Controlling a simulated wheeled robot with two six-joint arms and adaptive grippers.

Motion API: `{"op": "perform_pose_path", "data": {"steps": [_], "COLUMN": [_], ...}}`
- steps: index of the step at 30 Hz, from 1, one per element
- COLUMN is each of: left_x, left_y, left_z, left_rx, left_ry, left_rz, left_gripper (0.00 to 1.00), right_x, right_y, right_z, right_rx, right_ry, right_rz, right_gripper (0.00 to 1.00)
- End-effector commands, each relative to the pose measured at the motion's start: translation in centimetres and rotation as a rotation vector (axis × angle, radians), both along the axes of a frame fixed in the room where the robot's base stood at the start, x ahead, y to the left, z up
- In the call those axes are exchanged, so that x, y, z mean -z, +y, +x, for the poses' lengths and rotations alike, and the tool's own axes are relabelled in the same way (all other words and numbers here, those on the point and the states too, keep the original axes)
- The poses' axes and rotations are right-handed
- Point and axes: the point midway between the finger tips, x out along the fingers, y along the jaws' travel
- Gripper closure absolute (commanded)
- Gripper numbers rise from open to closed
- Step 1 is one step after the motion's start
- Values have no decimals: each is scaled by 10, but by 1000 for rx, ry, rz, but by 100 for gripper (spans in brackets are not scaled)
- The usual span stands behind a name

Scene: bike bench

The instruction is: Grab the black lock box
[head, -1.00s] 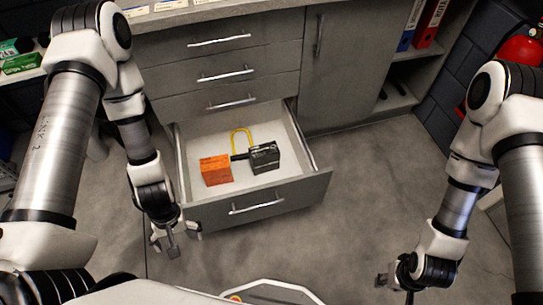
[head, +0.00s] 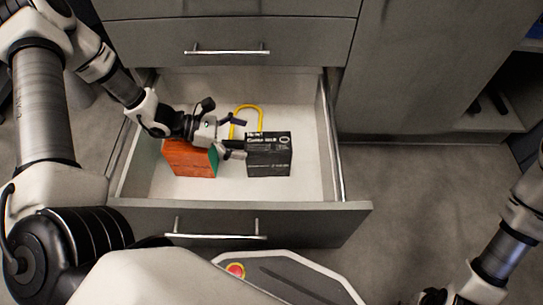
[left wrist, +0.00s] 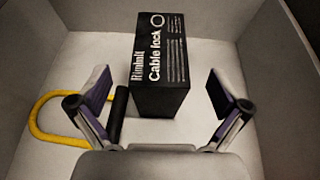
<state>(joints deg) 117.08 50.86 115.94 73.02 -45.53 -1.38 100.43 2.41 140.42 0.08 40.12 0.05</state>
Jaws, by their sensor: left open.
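The black lock box (head: 269,155) stands in the open drawer, with white lettering that reads "Cable lock" in the left wrist view (left wrist: 161,70). My left gripper (head: 234,142) is inside the drawer at the left side of the box. In the left wrist view its two fingers (left wrist: 160,98) are spread wide, with the box ahead and between them, apart from both. My right gripper (head: 437,298) is low at the right of the head view, partly cut off by the bottom edge; its fingers do not show clearly.
An orange box (head: 189,158) stands left of the black box, partly behind my left gripper. A yellow U-shaped lock (head: 246,109) with a black bar lies behind, near the left finger in the wrist view. The drawer walls (head: 333,140) surround them; the drawer's right part is clear.

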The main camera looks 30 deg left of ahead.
Motion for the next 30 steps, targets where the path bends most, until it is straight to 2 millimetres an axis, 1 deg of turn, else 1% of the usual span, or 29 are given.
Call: {"op": "perform_pose_path", "data": {"steps": [1,3,6,9,14,17,18,20,21,22,23,30], "left_x": [9,17,21,20,17,17,17,17,18,18,18,16], "left_y": [-7,-19,-32,-37,-37,-37,-37,-37,-37,-37,-37,-37], "left_z": [3,8,16,19,19,19,19,19,19,19,19,19], "left_rx": [5,6,5,1,0,1,1,1,1,1,1,1], "left_ry": [1,2,1,0,1,1,1,1,1,2,2,0], "left_rz": [3,2,3,2,2,2,2,2,2,2,2,2], "left_gripper": [0,0,0,0,0,32,46,67,81,92,99,99], "right_x": [11,23,32,33,31,31,31,31,31,31,31,30], "right_y": [0,0,-1,-1,-1,-1,-1,-1,-1,-1,-1,-1], "right_z": [1,1,2,2,2,2,2,2,2,2,2,2], "right_rx": [1,3,6,7,7,7,7,7,7,7,7,7], "right_ry": [-2,-3,-4,-5,-6,-6,-6,-6,-6,-5,-5,-5], "right_rz": [0,0,-1,-1,-1,-1,-1,-1,-1,-1,-1,-1], "right_gripper": [60,60,60,60,60,60,60,60,60,60,60,60]}}
